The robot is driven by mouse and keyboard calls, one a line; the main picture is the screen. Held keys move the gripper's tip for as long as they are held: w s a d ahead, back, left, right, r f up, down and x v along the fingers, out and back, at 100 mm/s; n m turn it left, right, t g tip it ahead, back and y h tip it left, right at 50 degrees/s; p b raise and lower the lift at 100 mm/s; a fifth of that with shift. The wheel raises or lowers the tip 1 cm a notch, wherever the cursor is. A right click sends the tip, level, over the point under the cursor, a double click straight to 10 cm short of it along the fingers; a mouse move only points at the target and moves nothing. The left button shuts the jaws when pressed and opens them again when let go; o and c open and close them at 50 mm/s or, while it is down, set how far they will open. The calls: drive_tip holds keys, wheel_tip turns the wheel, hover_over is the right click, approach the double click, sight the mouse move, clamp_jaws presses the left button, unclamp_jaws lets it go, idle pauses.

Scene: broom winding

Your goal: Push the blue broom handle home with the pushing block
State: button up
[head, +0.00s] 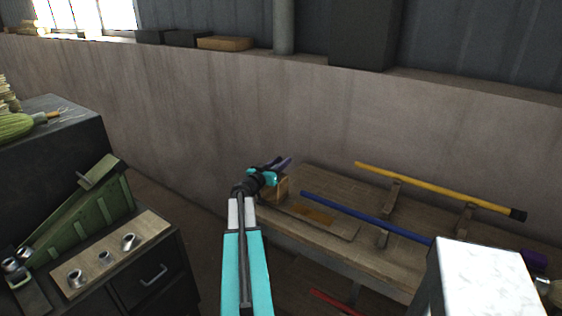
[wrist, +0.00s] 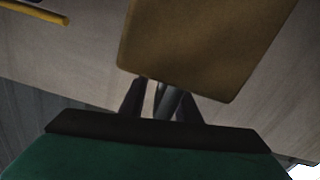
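The blue broom handle (head: 365,217) lies sloping on the wooden bench in the head view, its far left end near a brown wooden block (head: 281,191). I take this to be the pushing block; it also shows large and close in the wrist view (wrist: 200,45). My gripper (head: 284,163) is at the block's upper side, above the bench's left end. In the wrist view, its dark fingers (wrist: 163,98) run up to the block's edge, which hides their tips. A grey strip shows between them. I cannot tell whether they hold the block.
A yellow handle (head: 440,189) rests on wooden supports behind the blue one. A red bar (head: 332,302) shows low by the bench (head: 318,172). A white-topped box (head: 485,270) stands at the front right. A concrete wall (head: 200,110) runs behind. A dark cabinet (head: 155,272) stands left.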

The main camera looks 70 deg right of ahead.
drive_tip(key=shift+d, duration=0.2)
drive_tip(key=shift+c, duration=0.4)
clamp_jaws()
drive_tip(key=shift+a+f+b, duration=0.1)
drive_tip(key=shift+b, duration=0.3)
